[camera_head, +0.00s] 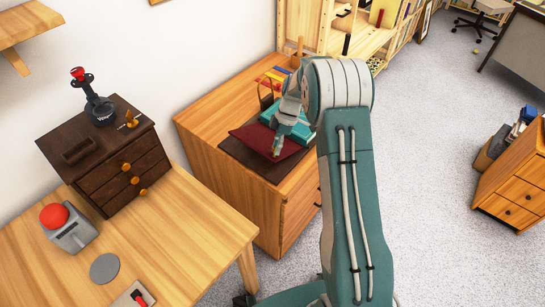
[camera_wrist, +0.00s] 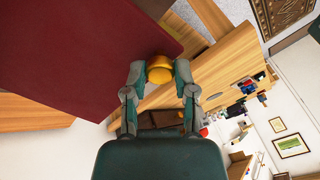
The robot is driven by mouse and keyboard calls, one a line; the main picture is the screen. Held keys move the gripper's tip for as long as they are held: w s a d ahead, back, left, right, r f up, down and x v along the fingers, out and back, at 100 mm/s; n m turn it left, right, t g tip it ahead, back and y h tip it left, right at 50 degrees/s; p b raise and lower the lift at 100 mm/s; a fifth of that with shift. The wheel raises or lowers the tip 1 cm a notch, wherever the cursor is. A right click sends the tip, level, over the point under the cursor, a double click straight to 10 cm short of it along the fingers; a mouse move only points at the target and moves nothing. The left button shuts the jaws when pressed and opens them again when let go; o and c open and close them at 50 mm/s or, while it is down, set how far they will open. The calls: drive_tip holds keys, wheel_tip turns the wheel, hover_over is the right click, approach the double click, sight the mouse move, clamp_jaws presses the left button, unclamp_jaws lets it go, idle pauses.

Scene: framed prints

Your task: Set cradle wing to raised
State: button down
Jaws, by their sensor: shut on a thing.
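The cradle wing is a dark red panel (camera_head: 252,137) above a dark brown base (camera_head: 268,170) on the wooden cabinet. It fills the upper left of the wrist view (camera_wrist: 80,60). A round yellow knob (camera_wrist: 160,66) sits at the panel's edge. My gripper (camera_wrist: 160,72) has its two fingers on either side of the knob and is shut on it. In the head view my gripper (camera_head: 278,147) is over the panel's right part, and the knob cannot be made out. The panel looks tilted, but its exact angle is hard to tell.
A teal object (camera_head: 300,132) and a wooden rack (camera_head: 268,92) stand behind the panel on the cabinet (camera_head: 215,165). To the left, a wooden table (camera_head: 175,235) holds a dark drawer box (camera_head: 125,172) and a red button (camera_head: 54,215). Open floor (camera_head: 430,170) lies right of my arm.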

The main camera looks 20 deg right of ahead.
drive_tip(key=shift+w+d+r+g+y, duration=0.6)
drive_tip(key=shift+w+d+r+y, duration=0.2)
drive_tip(key=shift+d+r, duration=0.25)
drive_tip(key=shift+w+d+r, duration=0.15)
drive_tip(key=shift+r, duration=0.1)
drive_tip(key=shift+w+d+r, duration=0.35)
drive_tip(key=shift+d+r, duration=0.05)
drive_tip(key=shift+d, duration=0.2)
drive_tip(key=shift+c, duration=2.1)
unclamp_jaws()
drive_tip(key=shift+w+d+f, duration=0.1)
drive_tip(key=shift+r, duration=0.2)
drive_tip(key=v, duration=1.1)
drive_tip(key=shift+w+d, duration=0.3)
drive_tip(key=shift+d, duration=0.15)
